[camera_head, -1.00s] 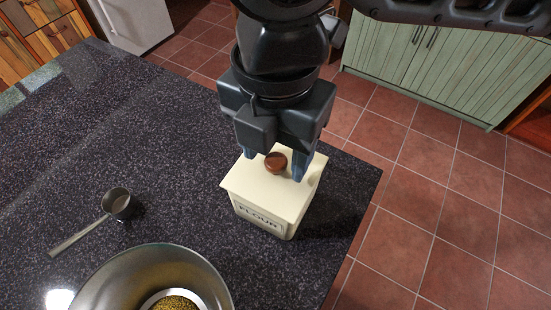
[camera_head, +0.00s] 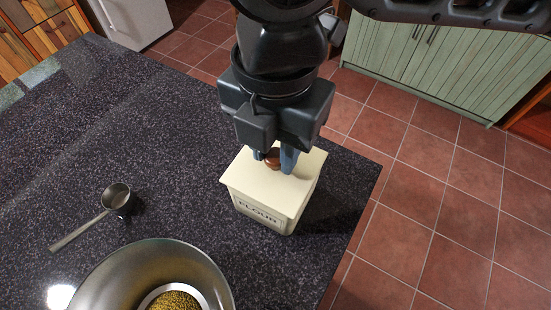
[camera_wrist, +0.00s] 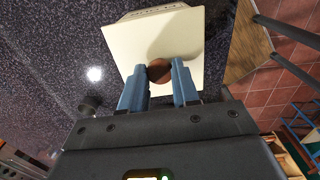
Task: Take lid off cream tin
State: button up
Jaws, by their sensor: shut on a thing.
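The cream tin (camera_head: 262,211), marked FLOUR, stands upright on the dark speckled counter near its right edge. Its cream lid (camera_head: 300,172) sits on top, with a round brown knob (camera_head: 272,158) in the middle. My gripper (camera_head: 273,162) points down over the lid with its blue fingers shut on the knob, one finger on each side. In the wrist view the fingers (camera_wrist: 160,78) meet the sides of the brown knob (camera_wrist: 159,70), and the lid (camera_wrist: 150,40) lies below them. The fingers partly hide the knob in the head view.
A metal measuring cup (camera_head: 116,197) with a long handle lies on the counter (camera_head: 160,130) to the left. A large metal bowl (camera_head: 105,270) with a smaller container of yellowish grains (camera_head: 172,300) stands at the front. The counter behind and left of the tin is clear.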

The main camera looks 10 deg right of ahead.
jog(key=shift+r, duration=0.5)
jog(key=r, duration=0.1)
jog(key=d+r+b, duration=0.1)
jog(key=r, duration=0.1)
jog(key=shift+r, duration=0.25)
jog(key=s+d+r+b, duration=0.1)
jog(key=d+r, duration=0.5)
jog(key=d, duration=0.4)
jog(key=shift+s+d+r, duration=0.25)
jog(key=shift+s, duration=0.1)
